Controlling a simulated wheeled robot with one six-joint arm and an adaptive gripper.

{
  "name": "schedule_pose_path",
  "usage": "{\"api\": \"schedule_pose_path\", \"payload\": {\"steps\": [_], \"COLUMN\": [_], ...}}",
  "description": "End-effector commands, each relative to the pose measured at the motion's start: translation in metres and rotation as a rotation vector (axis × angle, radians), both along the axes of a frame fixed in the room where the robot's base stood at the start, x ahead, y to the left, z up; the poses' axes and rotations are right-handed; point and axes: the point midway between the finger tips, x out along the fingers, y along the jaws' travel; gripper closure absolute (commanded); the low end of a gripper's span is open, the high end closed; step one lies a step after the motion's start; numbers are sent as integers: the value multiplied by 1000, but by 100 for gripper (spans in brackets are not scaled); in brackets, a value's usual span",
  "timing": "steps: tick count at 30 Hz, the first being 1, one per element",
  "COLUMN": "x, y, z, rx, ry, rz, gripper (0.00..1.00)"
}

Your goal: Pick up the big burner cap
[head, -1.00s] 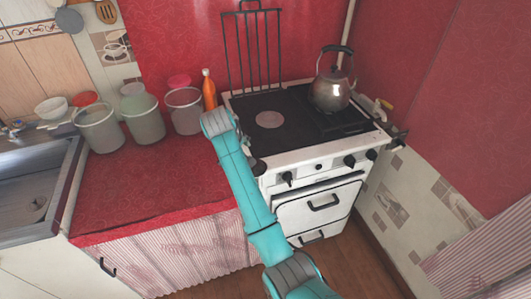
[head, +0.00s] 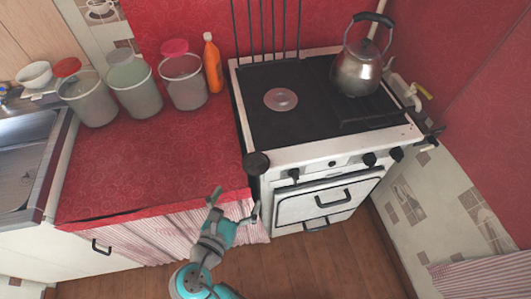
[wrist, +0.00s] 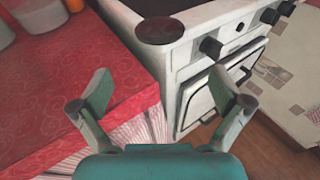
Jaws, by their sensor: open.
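The big burner cap (head: 256,163) is a dark round disc at the stove's front left corner, beside the red counter's edge. It also shows near the top of the wrist view (wrist: 160,30), lying flat with part of it at the corner's edge. My gripper (head: 235,203) is open and empty, in front of the counter and nearer to me than the cap. In the wrist view the gap between the fingers (wrist: 160,88) faces the counter edge and stove front, with the cap beyond the fingertips.
The white stove (head: 330,148) bears a pale burner disc (head: 281,99) and a kettle (head: 357,72) at its back right. Several tubs (head: 183,88) and an orange bottle (head: 212,65) stand at the back of the red counter (head: 150,165). The counter's front is clear.

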Motion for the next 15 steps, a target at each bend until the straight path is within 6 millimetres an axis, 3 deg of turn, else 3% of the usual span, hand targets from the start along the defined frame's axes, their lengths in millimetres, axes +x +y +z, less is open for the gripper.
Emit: {"api": "schedule_pose_path", "payload": {"steps": [9,15], "x": [37,51], "y": [-13,-17], "z": [-7,-10], "rx": [-11,-9], "ry": [-1,-1], "rz": [0,2], "gripper": [0,0]}}
